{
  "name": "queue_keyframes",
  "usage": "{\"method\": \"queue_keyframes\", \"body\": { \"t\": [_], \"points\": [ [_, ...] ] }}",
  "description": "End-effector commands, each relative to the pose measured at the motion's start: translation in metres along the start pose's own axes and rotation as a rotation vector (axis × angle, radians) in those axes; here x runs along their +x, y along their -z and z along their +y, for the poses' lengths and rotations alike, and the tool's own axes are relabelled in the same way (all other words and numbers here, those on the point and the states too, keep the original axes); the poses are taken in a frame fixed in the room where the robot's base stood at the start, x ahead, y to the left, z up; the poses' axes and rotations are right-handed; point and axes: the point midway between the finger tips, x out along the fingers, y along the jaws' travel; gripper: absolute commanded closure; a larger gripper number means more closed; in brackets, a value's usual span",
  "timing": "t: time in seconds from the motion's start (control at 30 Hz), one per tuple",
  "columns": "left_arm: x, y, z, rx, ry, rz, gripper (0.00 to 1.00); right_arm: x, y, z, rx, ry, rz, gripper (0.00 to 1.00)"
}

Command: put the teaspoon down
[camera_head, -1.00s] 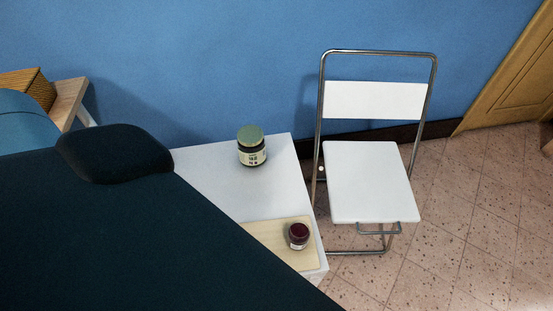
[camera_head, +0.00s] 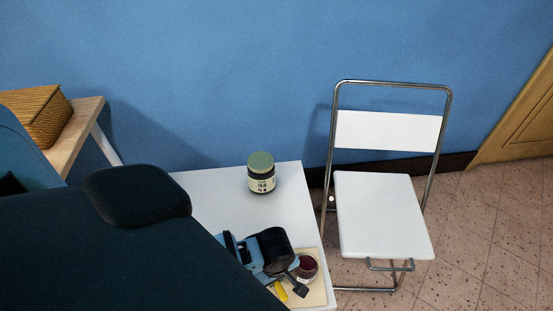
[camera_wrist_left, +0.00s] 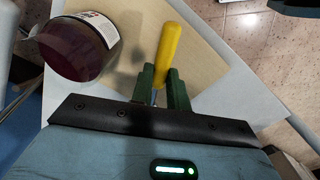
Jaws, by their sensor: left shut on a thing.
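A teaspoon shows as a yellow handle (camera_wrist_left: 168,55) between the dark green fingers of my left gripper (camera_wrist_left: 162,78) in the left wrist view. A short grey metal part runs down between the fingers; the bowl is hidden. In the head view a yellow bit of the handle (camera_head: 281,292) shows beside the gripper (camera_head: 292,286), low over the front of the white table (camera_head: 220,190). The pale wooden board (camera_wrist_left: 195,60) lies beneath the handle. I cannot tell whether the teaspoon touches it. My right gripper is in neither view.
A dark red jar (camera_head: 308,268) stands on the board close to my left gripper; it also shows in the left wrist view (camera_wrist_left: 78,48). A green-lidded jar (camera_head: 262,175) stands farther back with clear tabletop around it. A white folding chair (camera_head: 385,210) is right of the table.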

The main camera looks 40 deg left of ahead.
Motion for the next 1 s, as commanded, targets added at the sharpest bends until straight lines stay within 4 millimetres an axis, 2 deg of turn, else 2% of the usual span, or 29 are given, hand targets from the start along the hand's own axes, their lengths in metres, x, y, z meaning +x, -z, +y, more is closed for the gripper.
{"method": "queue_keyframes", "body": {
  "t": [0.27, 0.4, 0.5, 0.9, 0.93, 1.0],
  "points": [
    [0.001, 0.007, 0.009, -0.001, -0.002, 0.000, 1.00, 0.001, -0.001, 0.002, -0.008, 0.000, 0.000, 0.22],
    [0.025, 0.006, 0.006, 0.000, 0.003, 0.000, 1.00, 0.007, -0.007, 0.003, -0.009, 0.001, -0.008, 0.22],
    [0.035, 0.006, 0.006, 0.000, 0.001, 0.001, 1.00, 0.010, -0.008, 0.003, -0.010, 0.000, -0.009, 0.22],
    [0.038, 0.005, 0.007, -0.001, 0.000, -0.001, 1.00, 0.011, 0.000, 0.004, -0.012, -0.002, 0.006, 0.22],
    [0.038, 0.005, 0.007, 0.000, -0.001, 0.000, 0.81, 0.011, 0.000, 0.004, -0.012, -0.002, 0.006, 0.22],
    [0.038, 0.005, 0.007, 0.000, -0.001, 0.000, 0.72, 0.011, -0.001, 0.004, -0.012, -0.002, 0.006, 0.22]
  ]
}}
